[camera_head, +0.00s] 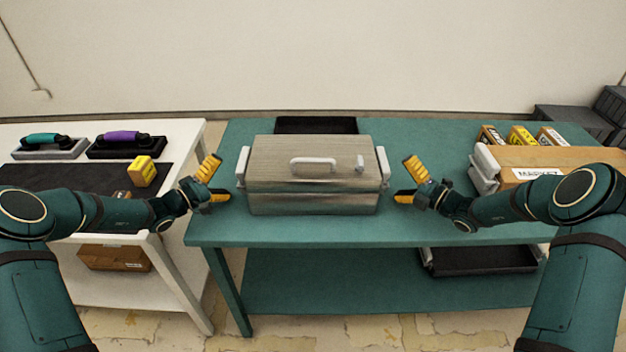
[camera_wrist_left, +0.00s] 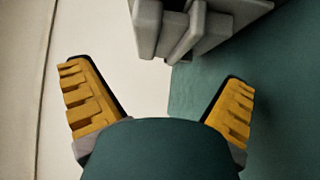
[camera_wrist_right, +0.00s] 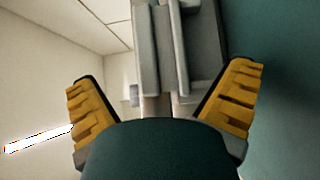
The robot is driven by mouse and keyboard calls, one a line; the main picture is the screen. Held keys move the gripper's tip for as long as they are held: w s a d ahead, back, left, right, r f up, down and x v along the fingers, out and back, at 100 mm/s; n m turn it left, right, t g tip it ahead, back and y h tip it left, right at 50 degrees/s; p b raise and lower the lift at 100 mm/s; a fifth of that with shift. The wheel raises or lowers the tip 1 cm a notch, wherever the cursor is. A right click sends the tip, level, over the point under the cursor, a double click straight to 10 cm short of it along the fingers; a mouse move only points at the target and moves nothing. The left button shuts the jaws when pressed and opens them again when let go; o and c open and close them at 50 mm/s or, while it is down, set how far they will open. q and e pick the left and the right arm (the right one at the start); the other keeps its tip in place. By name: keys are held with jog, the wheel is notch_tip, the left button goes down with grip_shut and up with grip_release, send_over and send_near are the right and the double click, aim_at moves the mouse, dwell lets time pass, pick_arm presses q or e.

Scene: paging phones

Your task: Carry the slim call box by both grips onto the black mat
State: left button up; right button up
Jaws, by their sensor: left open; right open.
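The call box (camera_head: 312,190), a brushed grey metal case with a lid handle, stands upright on the teal table. A pale grip sticks out at its left side (camera_head: 243,165) and another at its right side (camera_head: 383,165). My left gripper (camera_head: 213,182) is open and empty, a short gap left of the left grip; that grip shows ahead in the left wrist view (camera_wrist_left: 147,28). My right gripper (camera_head: 408,181) is open just right of the right grip, which appears between its fingers in the right wrist view (camera_wrist_right: 147,55). The black mat (camera_head: 90,178) lies on the white table at left.
A yellow box (camera_head: 142,171) stands on the mat. Teal and purple handsets (camera_head: 122,136) lie behind it. A black tray (camera_head: 290,125) is behind the call box. Cartons (camera_head: 550,157) crowd the teal table's right side. A gap separates the tables in front.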

aim_at(242, 165)
pick_arm(q)
jog(key=shift+x, duration=3.1)
pick_arm(e)
jog(key=shift+x, duration=3.1)
pick_arm(q)
jog(key=shift+c, duration=0.3)
pick_arm(e)
jog(key=shift+f, duration=0.1)
jog(key=shift+c, duration=0.3)
pick_arm(q)
jog(key=c, duration=1.3)
pick_arm(e)
jog(key=c, duration=1.3)
pick_arm(q)
jog(key=shift+c, duration=0.2)
jog(key=shift+r, duration=0.1)
